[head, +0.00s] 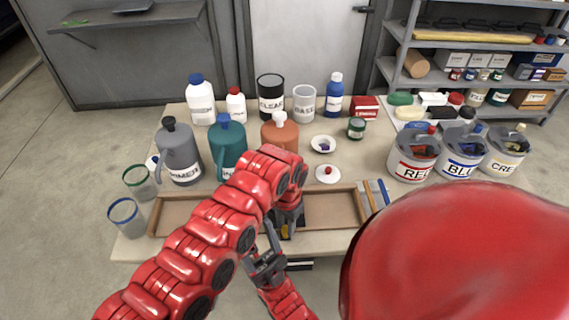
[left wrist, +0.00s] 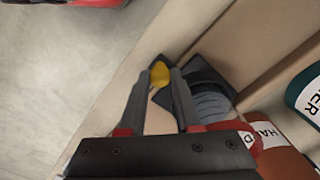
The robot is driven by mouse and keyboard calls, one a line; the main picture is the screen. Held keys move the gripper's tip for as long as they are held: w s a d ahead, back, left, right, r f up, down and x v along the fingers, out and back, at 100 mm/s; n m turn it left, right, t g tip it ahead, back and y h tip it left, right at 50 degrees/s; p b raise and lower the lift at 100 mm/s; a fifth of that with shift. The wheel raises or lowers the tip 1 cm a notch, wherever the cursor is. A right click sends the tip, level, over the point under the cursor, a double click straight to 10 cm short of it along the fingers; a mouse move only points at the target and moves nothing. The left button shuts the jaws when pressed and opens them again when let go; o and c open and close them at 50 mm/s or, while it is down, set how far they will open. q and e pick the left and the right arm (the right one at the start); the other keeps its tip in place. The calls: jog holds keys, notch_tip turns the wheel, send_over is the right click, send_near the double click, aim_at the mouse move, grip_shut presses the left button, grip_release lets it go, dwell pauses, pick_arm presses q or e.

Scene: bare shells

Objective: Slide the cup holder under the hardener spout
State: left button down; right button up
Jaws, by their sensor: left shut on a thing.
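The orange hardener jug (head: 281,135) stands behind my left arm in the head view, its front mostly hidden. Its labelled side (left wrist: 285,155) shows at the lower right of the left wrist view. My left gripper (head: 290,225) points down at the table's front part. In the left wrist view its fingers (left wrist: 158,76) are shut on a yellow knob (left wrist: 159,73). The knob sits at a dark piece, seemingly the cup holder (left wrist: 203,77), beside a grey ribbed part. The spout is not clear. My right gripper (head: 266,262) is low in front of the table edge; its jaw gap is unclear.
A shallow wooden tray (head: 335,207) spans the table's front. The grey primer jug (head: 180,150) and teal jug (head: 227,145) stand left of the hardener. Two clear cups, one the blue-rimmed cup (head: 126,216), are at the left edge. Labelled pots (head: 413,155) stand right.

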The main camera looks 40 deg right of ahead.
pick_arm(q)
jog(key=c, duration=0.6)
grip_release()
jog(key=shift+r, duration=0.1)
notch_tip(320, 180, up, 17)
jog(key=b, duration=0.1)
jog(key=shift+r+b, duration=0.15)
jog(key=shift+b, duration=0.15)
